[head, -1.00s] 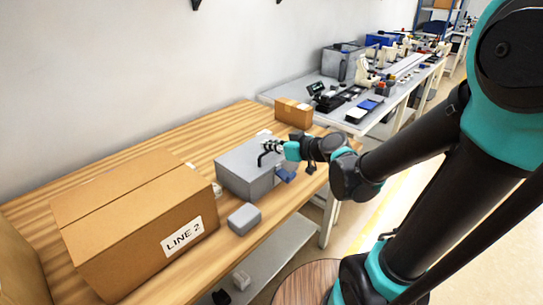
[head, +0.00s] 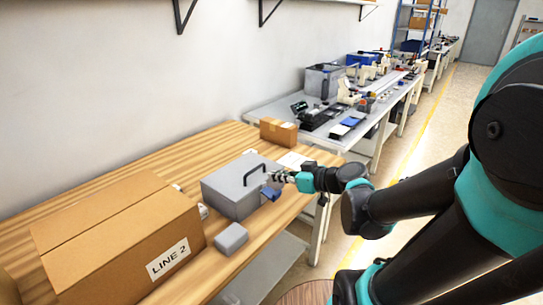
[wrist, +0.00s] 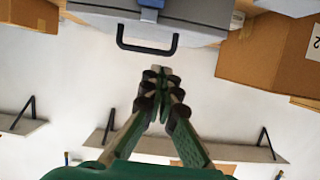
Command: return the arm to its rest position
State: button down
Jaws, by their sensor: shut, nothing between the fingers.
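My gripper (head: 275,178) is at the end of my arm, over the right side of a grey case (head: 232,190) on the wooden table. In the wrist view my gripper (wrist: 158,72) has its fingertips together with nothing between them. The case has a dark handle (head: 254,174) on top. In the wrist view the handle (wrist: 147,48) lies just beyond the fingertips, and the case (wrist: 190,22) shows at the top edge. The fingers look apart from the handle. A blue latch (head: 270,195) shows on the case's front.
A large cardboard box (head: 120,235) marked LINE 2 stands at the left of the wooden table (head: 190,160). A small grey box (head: 231,238) sits in front of the case. A small carton (head: 278,131) stands behind it. A cluttered workbench (head: 262,116) extends behind; floor is open at right.

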jog(key=s+d+f+m+g+h, duration=0.2)
jog(key=s+d+f+m+h, duration=0.2)
jog(key=d+f, duration=0.3)
jog(key=s+d+f+m+g+h, duration=0.2)
jog(key=s+d+f+m+h, duration=0.2)
jog(key=d, duration=0.7)
notch_tip(320, 180, down, 4)
jog(key=m+h, duration=0.1)
jog(key=h, duration=0.1)
jog(key=shift+s+m+g+h, duration=0.3)
jog(key=shift+m+h, duration=0.1)
jog(key=shift+r, duration=0.1)
